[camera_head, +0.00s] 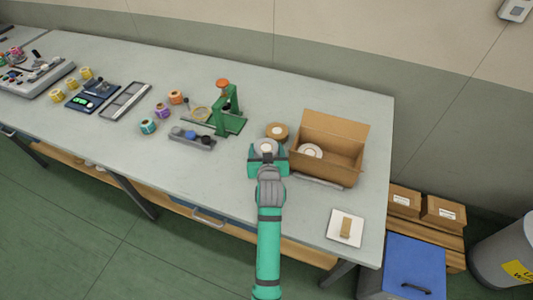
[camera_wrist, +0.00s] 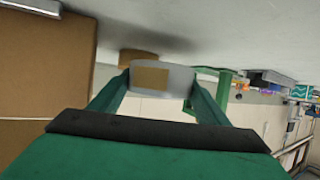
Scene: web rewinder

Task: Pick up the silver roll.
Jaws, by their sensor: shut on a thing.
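The silver roll (camera_head: 266,147) is a pale grey-white ring beside the cardboard box, partly hidden by my gripper in the head view. In the wrist view the silver roll (camera_wrist: 176,76) sits between my two green fingers, with a brown core or patch at its middle. My gripper (camera_head: 267,155) is shut on it, and it also shows in the wrist view (camera_wrist: 160,92). I cannot tell whether the roll touches the table.
A brown roll (camera_head: 277,131) lies just behind the silver one. An open cardboard box (camera_head: 338,165) with a white roll (camera_head: 311,151) inside stands to the right. A green rewinder (camera_head: 226,112) stands at the back left. The front right tabletop is mostly free.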

